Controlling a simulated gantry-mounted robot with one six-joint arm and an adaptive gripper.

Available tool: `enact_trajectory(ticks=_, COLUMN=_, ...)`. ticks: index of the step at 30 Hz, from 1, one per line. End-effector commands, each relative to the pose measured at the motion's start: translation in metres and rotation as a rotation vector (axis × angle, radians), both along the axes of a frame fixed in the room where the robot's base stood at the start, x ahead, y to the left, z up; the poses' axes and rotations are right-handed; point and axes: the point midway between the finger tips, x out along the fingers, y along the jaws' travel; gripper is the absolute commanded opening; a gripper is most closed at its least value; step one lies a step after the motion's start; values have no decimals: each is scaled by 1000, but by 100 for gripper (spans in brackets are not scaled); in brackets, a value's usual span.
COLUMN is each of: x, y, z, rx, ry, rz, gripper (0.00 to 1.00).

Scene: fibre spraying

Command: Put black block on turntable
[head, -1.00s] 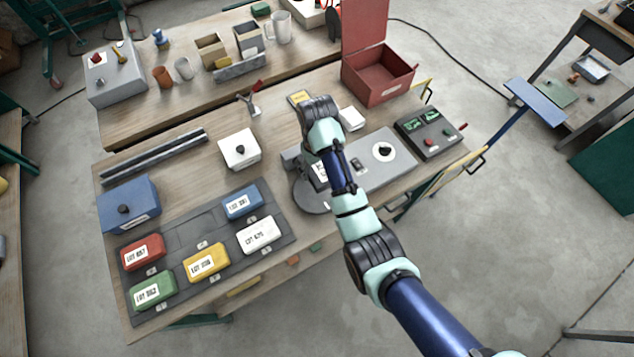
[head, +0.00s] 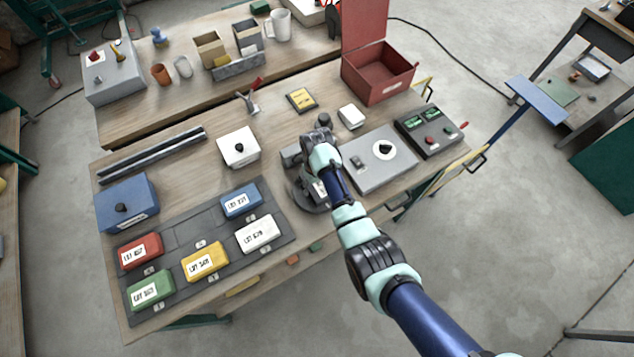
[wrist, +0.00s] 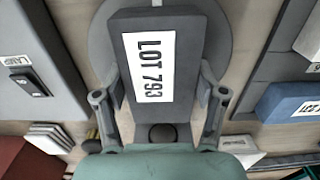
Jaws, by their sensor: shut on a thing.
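The black block (wrist: 190,48) has a white "LOT 793" label and fills the middle of the wrist view. My gripper (wrist: 160,88) is shut on it, one finger along each side. The grey round turntable (wrist: 221,30) lies beneath the block in the wrist view. In the head view the turntable (head: 307,201) shows at the table's front, partly hidden by my arm. The block is mostly hidden there. I cannot tell whether the block touches the turntable.
A grey plate with a dial (head: 384,172) stands right of the turntable. A dark tray (head: 180,236) with red, green, yellow, white and blue blocks lies to the left. A white box (head: 239,149) sits behind. A yellow-and-black pad (head: 301,99) lies further back on clear wood.

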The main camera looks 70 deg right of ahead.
Motion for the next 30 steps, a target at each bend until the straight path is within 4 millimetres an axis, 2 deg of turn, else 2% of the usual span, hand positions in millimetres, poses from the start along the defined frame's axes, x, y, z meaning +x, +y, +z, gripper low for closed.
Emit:
enact_trajectory(ticks=4, x=0, y=0, z=-3, rx=-1, ry=-1, rz=0, gripper=9)
enact_trajectory(ticks=5, x=0, y=0, z=-4, rx=0, ry=0, rz=0, gripper=72)
enact_trajectory(ticks=9, x=0, y=0, z=-3, rx=0, ry=0, rz=0, gripper=95)
enact_trajectory(ticks=18, x=0, y=0, z=-2, rx=0, ry=0, rz=0, gripper=95)
enact_trajectory(ticks=21, x=0, y=0, z=5, rx=-1, ry=-1, rz=0, gripper=95)
enact_trajectory(ticks=23, x=1, y=-1, z=14, rx=-2, ry=-2, rz=0, gripper=95)
enact_trajectory(ticks=30, x=1, y=-1, z=74, rx=-4, ry=-3, rz=0, gripper=95)
